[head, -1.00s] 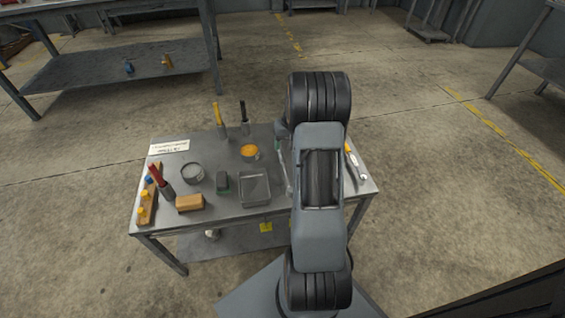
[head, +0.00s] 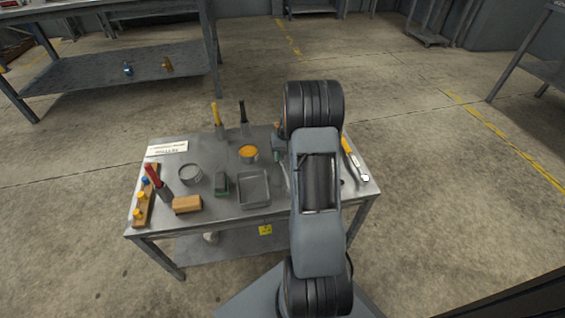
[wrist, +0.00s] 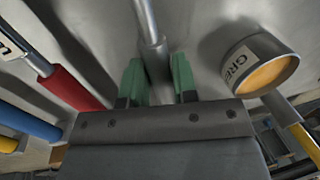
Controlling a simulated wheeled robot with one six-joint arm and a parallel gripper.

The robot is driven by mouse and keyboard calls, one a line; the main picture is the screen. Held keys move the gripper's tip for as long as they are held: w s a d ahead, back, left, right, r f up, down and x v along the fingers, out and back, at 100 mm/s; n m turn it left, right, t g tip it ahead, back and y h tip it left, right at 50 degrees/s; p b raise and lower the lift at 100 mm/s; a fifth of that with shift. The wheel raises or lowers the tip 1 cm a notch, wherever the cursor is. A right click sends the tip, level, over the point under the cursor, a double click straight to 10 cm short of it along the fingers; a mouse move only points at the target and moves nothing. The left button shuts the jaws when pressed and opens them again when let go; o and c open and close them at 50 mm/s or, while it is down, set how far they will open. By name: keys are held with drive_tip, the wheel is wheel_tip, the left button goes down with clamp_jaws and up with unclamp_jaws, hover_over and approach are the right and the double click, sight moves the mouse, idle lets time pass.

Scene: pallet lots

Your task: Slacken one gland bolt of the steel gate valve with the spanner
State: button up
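My gripper (wrist: 158,80) shows in the wrist view with two green fingers a small gap apart. A grey steel bar (wrist: 151,35), thin above and thicker below, runs into that gap and fills most of it. It looks like a tool handle; I cannot confirm that it is the spanner, as its head is out of view. Whether the fingers press on it is unclear. A pale rod-like thing (head: 286,176) shows beside my arm on the bench. I cannot make out a steel gate valve there.
The bench (head: 225,218) holds a grease tin (head: 249,154), a square tray (head: 255,188), a tan block (head: 187,205), a red-handled tool (head: 153,175) and upright tools at the back. Red (wrist: 70,88) and blue (wrist: 28,122) handles lie left in the wrist view. Open floor surrounds the bench.

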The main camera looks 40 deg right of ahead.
clamp_jaws()
drive_tip(key=shift+r, duration=0.2)
